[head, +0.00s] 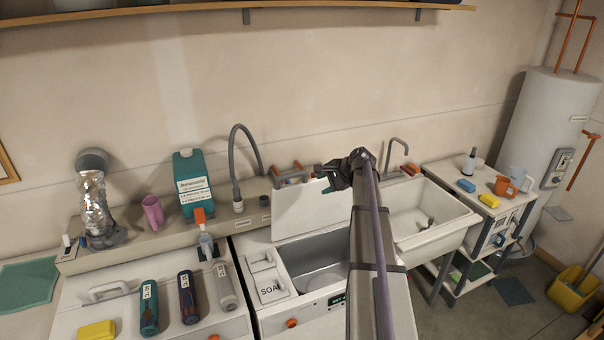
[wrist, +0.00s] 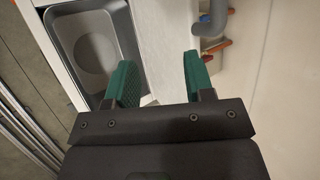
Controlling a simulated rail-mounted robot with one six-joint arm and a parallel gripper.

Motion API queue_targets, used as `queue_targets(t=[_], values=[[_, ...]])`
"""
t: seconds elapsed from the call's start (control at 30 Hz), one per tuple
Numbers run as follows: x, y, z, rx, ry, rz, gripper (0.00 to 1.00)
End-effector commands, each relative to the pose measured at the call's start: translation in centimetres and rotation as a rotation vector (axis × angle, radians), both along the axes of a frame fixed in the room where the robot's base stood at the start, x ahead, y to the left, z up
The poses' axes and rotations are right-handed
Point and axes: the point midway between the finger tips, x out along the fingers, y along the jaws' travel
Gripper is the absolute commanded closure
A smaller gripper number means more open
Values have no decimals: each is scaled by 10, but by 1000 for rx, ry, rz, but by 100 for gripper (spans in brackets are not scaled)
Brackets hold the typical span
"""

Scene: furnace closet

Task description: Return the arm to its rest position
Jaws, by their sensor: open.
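My arm (head: 367,235) reaches up from the bottom of the head view, over the front of the white washer. My gripper (head: 323,178) is at its end, pointing left, in front of the wall and above the top edge of the raised white lid (head: 300,215). In the wrist view my gripper (wrist: 158,72) shows two green fingers spread apart with nothing between them. The open washer tub (head: 313,262) lies below, partly hidden by my arm; a grey basin-like opening (wrist: 90,45) shows left of the fingers in the wrist view.
A grey hose (head: 236,165) rises left of my gripper. A teal jug (head: 193,185) and pink cup (head: 153,212) stand on the back ledge. Several bottles lie on the left machine. A sink (head: 432,222), cart (head: 480,205) and water heater (head: 545,120) stand right. A shelf (head: 230,12) runs above.

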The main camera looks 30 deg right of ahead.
Motion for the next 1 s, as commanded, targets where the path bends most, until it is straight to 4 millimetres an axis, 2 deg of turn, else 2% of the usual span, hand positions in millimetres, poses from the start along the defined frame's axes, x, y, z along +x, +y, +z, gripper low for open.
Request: queue_targets(t=[0.17,0.2,0.27,0.3,0.37,0.4,0.47,0.5,0.6,0.7,0.77,0.83,0.9,1.0], values=[[-2,1,-1,-42,-7,58,52],[-14,5,-7,-109,12,133,52],[-52,25,-22,-228,65,274,52],[-72,51,-43,-300,102,384,52],[-99,96,-77,-397,155,559,52],[-117,127,-100,-456,188,678,52],[-144,174,-132,-535,233,851,52],[-163,203,-153,-583,261,961,52],[-211,272,-205,-691,317,1212,52],[-245,324,-246,-768,342,1368,52],[-253,348,-261,-792,329,1424,52],[-252,368,-270,-804,310,1467,52],[-250,377,-271,-809,301,1487,52],[-249,380,-266,-810,299,1491,52]])
